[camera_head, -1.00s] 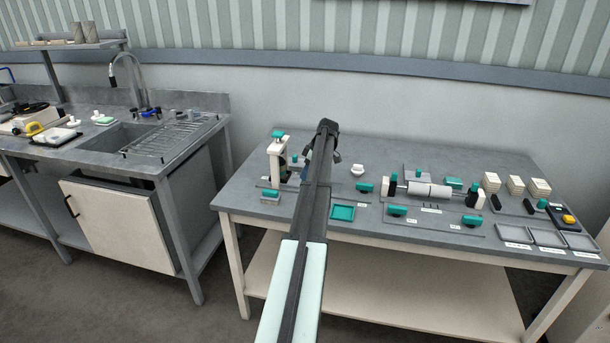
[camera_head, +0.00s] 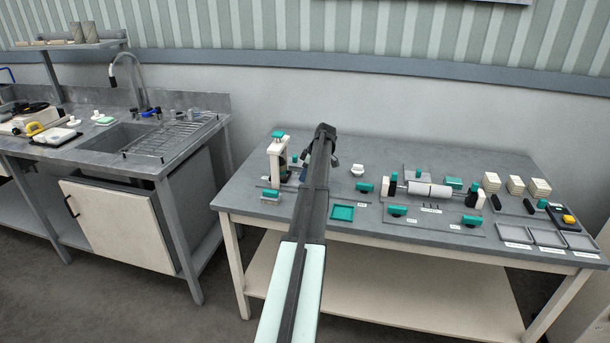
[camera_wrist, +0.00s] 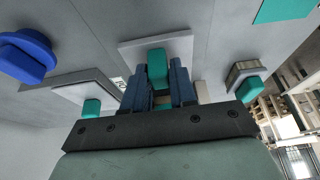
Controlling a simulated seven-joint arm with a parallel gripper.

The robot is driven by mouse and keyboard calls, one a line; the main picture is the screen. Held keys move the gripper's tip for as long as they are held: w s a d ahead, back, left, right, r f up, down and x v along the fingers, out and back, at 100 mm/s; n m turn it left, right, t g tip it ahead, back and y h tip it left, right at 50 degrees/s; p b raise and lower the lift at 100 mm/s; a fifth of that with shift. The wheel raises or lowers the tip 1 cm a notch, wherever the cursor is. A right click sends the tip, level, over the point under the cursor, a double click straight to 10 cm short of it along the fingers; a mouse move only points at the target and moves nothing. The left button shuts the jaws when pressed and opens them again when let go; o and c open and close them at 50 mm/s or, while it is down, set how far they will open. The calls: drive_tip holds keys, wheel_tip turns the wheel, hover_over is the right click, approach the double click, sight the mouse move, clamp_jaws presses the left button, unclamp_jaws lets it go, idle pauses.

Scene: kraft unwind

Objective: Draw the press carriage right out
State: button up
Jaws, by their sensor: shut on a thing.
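In the wrist view my gripper (camera_wrist: 158,65) has its two dark blue fingers on either side of a teal handle (camera_wrist: 157,72), shut on it. The handle stands over a pale flat plate (camera_wrist: 184,46). In the head view the press (camera_head: 274,165), a white upright with a teal top, stands at the left end of the table. My arm reaches in just right of it and hides most of the gripper and the held handle. I cannot tell from this view how the carriage sits in the press.
A teal-floored tray (camera_head: 342,213) lies right of my arm. Farther right are a white roller (camera_head: 430,190), teal-handled parts, stacked pale blocks (camera_head: 515,184) and grey trays (camera_head: 549,238). In the wrist view a blue round knob (camera_wrist: 27,55) is at the left.

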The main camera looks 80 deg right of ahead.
clamp_jaws()
drive_tip(key=shift+s, duration=0.1)
drive_tip(key=s, duration=1.5)
drive_tip(key=shift+s, duration=0.25)
drive_tip(key=o, duration=0.5)
unclamp_jaws()
drive_tip(key=shift+s, duration=0.1)
drive_tip(key=shift+o, duration=1.3)
drive_tip(key=shift+w, duration=0.2)
drive_tip(key=v, duration=1.4)
drive_tip(key=shift+a+f, duration=0.1)
drive_tip(key=shift+f, duration=0.05)
